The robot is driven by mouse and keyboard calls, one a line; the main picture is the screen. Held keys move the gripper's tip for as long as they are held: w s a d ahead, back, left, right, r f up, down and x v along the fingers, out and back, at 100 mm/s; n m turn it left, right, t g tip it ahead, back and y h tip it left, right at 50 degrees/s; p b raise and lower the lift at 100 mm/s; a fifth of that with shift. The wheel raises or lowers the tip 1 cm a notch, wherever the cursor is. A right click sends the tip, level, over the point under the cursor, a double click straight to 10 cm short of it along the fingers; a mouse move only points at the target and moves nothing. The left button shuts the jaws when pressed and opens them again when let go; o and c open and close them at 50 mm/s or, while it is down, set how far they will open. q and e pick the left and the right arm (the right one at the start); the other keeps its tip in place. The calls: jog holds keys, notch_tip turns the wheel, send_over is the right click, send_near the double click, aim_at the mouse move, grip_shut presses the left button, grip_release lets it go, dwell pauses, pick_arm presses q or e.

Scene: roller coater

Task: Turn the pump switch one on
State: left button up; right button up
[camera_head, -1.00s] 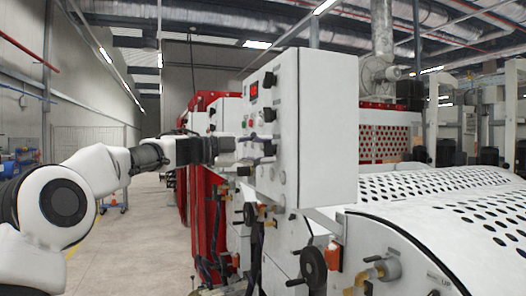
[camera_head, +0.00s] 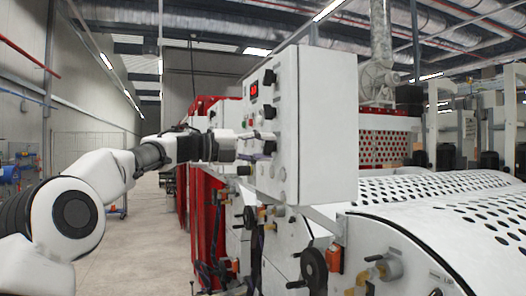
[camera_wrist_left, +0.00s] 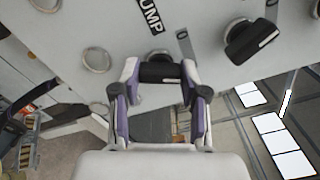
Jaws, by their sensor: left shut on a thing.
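The control box (camera_head: 325,130) stands in the middle of the head view, with black knobs and a red display on its left-facing panel. My left gripper (camera_head: 262,135) reaches this panel from the left. In the left wrist view, my left gripper (camera_wrist_left: 160,80) is shut on a black rotary switch (camera_wrist_left: 160,72), with one finger on each side of it. A label ending in "UMP" (camera_wrist_left: 151,16) is above the switch; no number is readable. Another black switch (camera_wrist_left: 250,42) with a white mark sits to the right, apart from the fingers. My right gripper is out of view.
The red display (camera_head: 254,90) is lit near the box top. Round metal buttons (camera_wrist_left: 97,60) sit on the panel left of the gripper. Below the box are valves and a black handwheel (camera_head: 313,268). A perforated white cover (camera_head: 440,190) extends right.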

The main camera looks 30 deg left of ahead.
pick_arm(q)
jog(key=shift+r+m, duration=0.2)
jog(key=shift+m, duration=0.4)
jog(key=o, duration=0.9)
jog(key=shift+o, duration=1.2)
jog(key=shift+w+f, duration=0.1)
jog(key=v, duration=1.2)
